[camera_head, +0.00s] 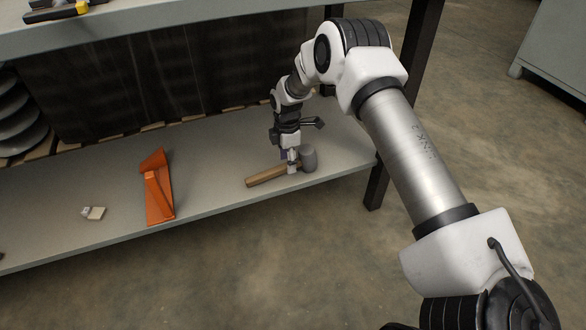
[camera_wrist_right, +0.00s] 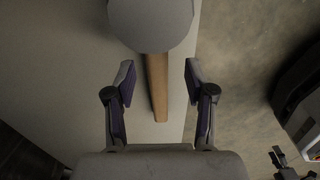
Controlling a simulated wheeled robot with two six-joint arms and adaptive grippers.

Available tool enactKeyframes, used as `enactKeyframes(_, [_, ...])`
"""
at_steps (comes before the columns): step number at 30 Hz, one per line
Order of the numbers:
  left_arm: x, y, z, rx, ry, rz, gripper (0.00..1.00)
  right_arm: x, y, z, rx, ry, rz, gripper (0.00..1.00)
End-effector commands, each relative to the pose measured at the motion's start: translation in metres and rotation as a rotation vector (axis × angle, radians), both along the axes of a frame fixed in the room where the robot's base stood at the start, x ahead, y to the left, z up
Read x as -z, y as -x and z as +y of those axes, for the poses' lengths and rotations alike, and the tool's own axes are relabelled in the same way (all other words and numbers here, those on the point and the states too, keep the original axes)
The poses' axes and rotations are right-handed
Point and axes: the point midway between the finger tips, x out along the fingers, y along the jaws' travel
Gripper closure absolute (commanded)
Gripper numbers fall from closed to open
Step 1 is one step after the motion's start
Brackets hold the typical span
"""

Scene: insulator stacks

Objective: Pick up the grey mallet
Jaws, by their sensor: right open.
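The grey mallet lies on the lower shelf (camera_head: 110,205), its round grey head (camera_head: 309,157) to the right and its wooden handle (camera_head: 265,176) pointing left. In the right wrist view the mallet's head (camera_wrist_right: 152,22) is at the top, with the handle (camera_wrist_right: 159,85) running down between the fingers. My right gripper (camera_head: 291,162) is pointed down at the mallet, beside the head. Its fingers (camera_wrist_right: 158,83) are open, one on each side of the handle, with gaps on both sides.
An orange angled piece (camera_head: 158,190) stands on the shelf left of the mallet. A small pale block (camera_head: 95,213) lies farther left. The upper shelf (camera_head: 190,18) overhangs behind. A dark table leg (camera_head: 376,187) stands right of the mallet. The shelf's front edge is close to the handle.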

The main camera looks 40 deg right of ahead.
Motion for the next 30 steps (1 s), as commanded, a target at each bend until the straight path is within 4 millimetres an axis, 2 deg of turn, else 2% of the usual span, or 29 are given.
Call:
enactKeyframes(1, [0.019, 0.000, 0.000, -0.002, 0.000, -0.001, 0.34, 0.020, -0.002, -0.001, 0.000, 0.001, 0.000, 0.46])
enactKeyframes(4, [0.028, -0.001, 0.001, -0.005, -0.001, -0.003, 0.34, 0.034, -0.002, -0.001, -0.001, 0.001, 0.001, 0.46])
enactKeyframes(11, [0.026, -0.002, 0.001, -0.006, -0.001, -0.005, 0.34, 0.034, -0.002, -0.001, -0.001, 0.001, 0.000, 0.46])
enactKeyframes(12, [0.026, -0.002, 0.001, -0.006, -0.001, -0.005, 0.34, 0.034, -0.002, -0.001, 0.000, 0.001, 0.000, 0.53])
enactKeyframes(16, [0.026, -0.002, 0.001, -0.006, -0.001, -0.004, 0.34, 0.034, -0.002, -0.001, 0.000, 0.001, 0.001, 0.99])
enactKeyframes(30, [0.021, -0.001, 0.001, -0.005, -0.001, -0.003, 0.34, 0.028, -0.002, -0.001, 0.000, 0.001, 0.000, 1.00])
